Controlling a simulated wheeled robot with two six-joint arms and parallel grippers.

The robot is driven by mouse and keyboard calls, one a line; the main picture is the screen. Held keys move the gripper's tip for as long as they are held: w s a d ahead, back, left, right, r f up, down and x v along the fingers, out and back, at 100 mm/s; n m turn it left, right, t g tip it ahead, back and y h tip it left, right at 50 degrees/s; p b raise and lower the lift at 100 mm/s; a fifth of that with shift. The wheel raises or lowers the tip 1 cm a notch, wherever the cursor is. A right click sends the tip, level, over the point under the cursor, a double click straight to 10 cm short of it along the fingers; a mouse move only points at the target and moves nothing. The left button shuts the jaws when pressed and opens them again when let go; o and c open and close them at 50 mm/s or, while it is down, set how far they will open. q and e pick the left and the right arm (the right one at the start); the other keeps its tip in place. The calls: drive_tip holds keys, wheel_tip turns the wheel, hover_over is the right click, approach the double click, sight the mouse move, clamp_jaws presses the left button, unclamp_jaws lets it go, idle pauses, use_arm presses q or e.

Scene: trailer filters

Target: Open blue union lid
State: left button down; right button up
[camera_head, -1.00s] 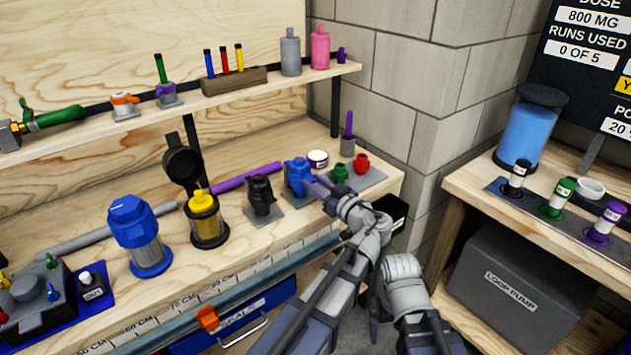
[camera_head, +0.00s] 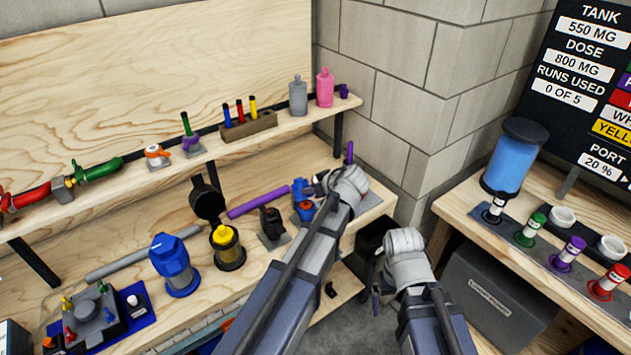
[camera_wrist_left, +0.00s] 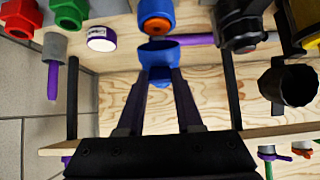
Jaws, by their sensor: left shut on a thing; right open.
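The blue union (camera_head: 308,216) stands on a grey plate on the workbench, with an orange ring (camera_head: 305,205) showing in its open top. The blue union also shows in the left wrist view (camera_wrist_left: 155,8). The blue lid (camera_wrist_left: 158,52) is between the fingertips of my left gripper (camera_wrist_left: 160,75), beside the orange opening. In the head view my left gripper (camera_head: 316,187) reaches in at the union and its wrist hides part of the area. I cannot tell whether the lid still touches the body. My right gripper (camera_head: 374,285) is open, low in front of the bench, partly hidden.
A black union (camera_head: 271,223) and a yellow filter (camera_head: 225,243) stand to the left. A purple rod (camera_head: 258,202) lies behind. In the left wrist view, green (camera_wrist_left: 68,12) and red (camera_wrist_left: 22,15) fittings stand close by. A shelf (camera_head: 215,142) runs above the bench.

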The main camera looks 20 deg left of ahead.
use_arm(q)
drive_tip(key=w+a+r+g+h+p, duration=0.1)
drive_tip(key=a+r+h+p, duration=0.1)
drive_tip(key=p, duration=0.2)
drive_tip(key=w+a+r+g+h+p, duration=0.2)
drive_tip(key=p, duration=0.2)
drive_tip(key=shift+w, duration=0.25)
drive_tip(key=shift+w+a+r+g+h+p, duration=0.1)
drive_tip(key=shift+w+a+g+h+p, duration=0.4)
drive_tip(key=shift+a+h+p, duration=0.25)
drive_tip(key=shift+w+a, duration=0.4)
drive_tip(key=shift+a, duration=0.3)
drive_tip(key=c, duration=0.6)
unclamp_jaws()
drive_tip(key=shift+o, duration=0.2)
drive_tip(key=shift+r, duration=0.15)
drive_tip(key=p+v, duration=0.7)
drive_tip(key=shift+d+r, duration=0.15)
drive_tip(key=shift+r, duration=0.1)
